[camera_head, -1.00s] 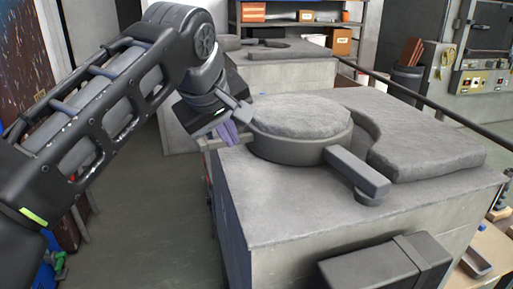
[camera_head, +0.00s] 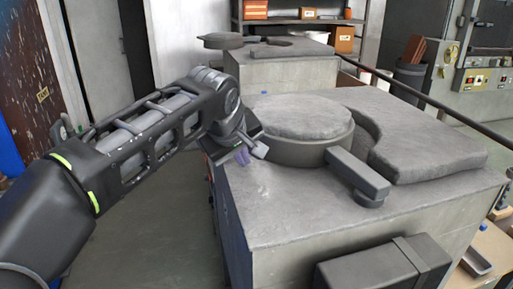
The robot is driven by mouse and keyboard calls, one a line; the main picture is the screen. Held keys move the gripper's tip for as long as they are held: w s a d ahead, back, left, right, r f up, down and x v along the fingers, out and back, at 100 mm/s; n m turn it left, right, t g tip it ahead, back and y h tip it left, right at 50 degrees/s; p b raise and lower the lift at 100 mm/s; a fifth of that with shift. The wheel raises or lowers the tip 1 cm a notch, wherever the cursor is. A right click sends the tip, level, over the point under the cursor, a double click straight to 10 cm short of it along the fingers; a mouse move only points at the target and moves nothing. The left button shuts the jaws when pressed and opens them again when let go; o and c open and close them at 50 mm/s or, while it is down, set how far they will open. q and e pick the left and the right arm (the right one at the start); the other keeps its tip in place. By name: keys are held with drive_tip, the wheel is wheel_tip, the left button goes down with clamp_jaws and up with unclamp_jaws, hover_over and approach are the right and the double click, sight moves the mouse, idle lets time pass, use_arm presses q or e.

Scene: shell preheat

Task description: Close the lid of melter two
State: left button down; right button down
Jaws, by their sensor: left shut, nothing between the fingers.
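The near melter (camera_head: 275,205) is a large grey block with a thick round lid (camera_head: 300,117) on top. The lid's pivot arm (camera_head: 357,175) runs to the front right. The lid sits to the left of a raised slab (camera_head: 425,150) with a curved cut-out; a gap shows between them. A far melter (camera_head: 280,68) has its round lid (camera_head: 222,41) swung out to the left. No number shows on either melter. My left gripper (camera_head: 256,150) is shut and empty at the near lid's left side; I cannot tell whether it touches the lid. The lid's handle is hidden behind it.
A dark rail (camera_head: 430,108) runs behind the near melter. A dark box (camera_head: 385,265) juts from its front. A control cabinet (camera_head: 485,75) stands at the right and shelves (camera_head: 295,20) at the back. The floor at the left is open.

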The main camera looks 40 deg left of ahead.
sight(267, 141)
use_arm(q)
drive_tip(key=w, duration=0.1)
drive_tip(key=w+d+p, duration=0.1)
drive_tip(key=w, duration=0.1)
drive_tip(key=shift+w+d+r, duration=0.1)
drive_tip(key=shift+w+r, duration=0.1)
drive_tip(key=shift+w, duration=0.05)
drive_tip(key=w, duration=0.4)
drive_tip(key=shift+w+r, duration=0.1)
drive_tip(key=shift+w, duration=0.3)
drive_tip(key=shift+s, duration=0.1)
